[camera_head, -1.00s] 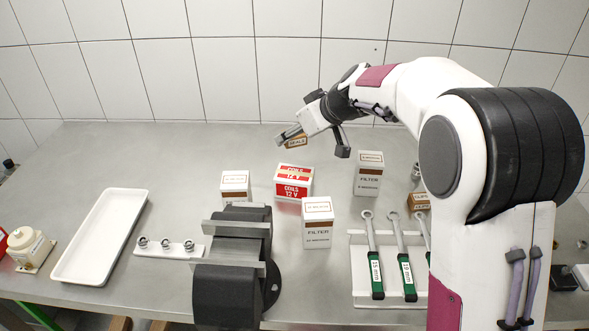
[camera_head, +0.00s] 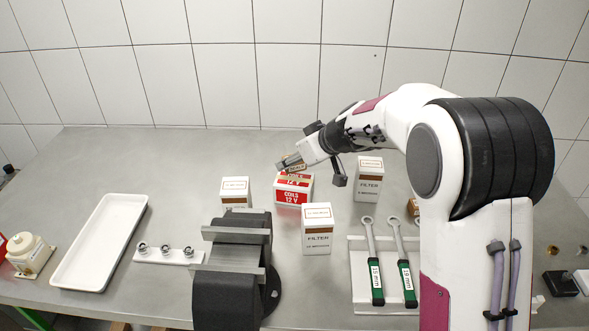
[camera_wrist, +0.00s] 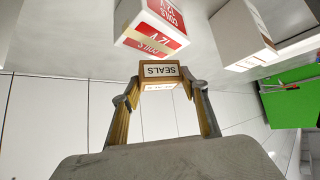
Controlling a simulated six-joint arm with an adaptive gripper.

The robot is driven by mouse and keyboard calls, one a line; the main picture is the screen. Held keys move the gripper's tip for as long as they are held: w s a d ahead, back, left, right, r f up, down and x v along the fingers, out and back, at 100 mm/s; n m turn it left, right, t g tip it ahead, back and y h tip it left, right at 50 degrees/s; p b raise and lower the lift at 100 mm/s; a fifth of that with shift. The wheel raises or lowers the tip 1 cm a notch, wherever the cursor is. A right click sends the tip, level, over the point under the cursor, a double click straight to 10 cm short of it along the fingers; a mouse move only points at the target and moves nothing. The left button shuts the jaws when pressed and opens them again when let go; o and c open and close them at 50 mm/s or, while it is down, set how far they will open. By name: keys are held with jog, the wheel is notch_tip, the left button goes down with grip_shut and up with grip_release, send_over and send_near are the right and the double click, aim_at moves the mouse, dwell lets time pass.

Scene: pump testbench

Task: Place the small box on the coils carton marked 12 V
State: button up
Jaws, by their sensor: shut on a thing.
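The small brown box marked SEALS (camera_head: 297,167) is held in my gripper (camera_head: 291,163). In the wrist view the small box (camera_wrist: 160,74) sits between the two fingertips (camera_wrist: 160,84). The red and white coils carton marked 12 V (camera_head: 293,190) stands upright on the bench. The small box appears at the carton's top in the head view, partly covering its top face. The carton also shows in the wrist view (camera_wrist: 152,28), right beside the small box in the picture. I cannot tell whether the two touch.
White filter cartons stand at the right (camera_head: 368,180) and in front (camera_head: 317,230); another white carton (camera_head: 235,191) stands left. A dark vise (camera_head: 235,265), a wrench rack (camera_head: 355,290) and a white tray (camera_head: 67,275) are nearer. The back left bench is clear.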

aim_at(300, 167)
jog(key=shift+f, duration=1.8)
jog(key=shift+f, duration=0.15)
jog(key=o, duration=1.1)
jog(key=shift+d+r, duration=0.1)
jog(key=shift+r, duration=0.2)
jog(key=shift+v, duration=5.9)
jog(key=shift+s, duration=0.15)
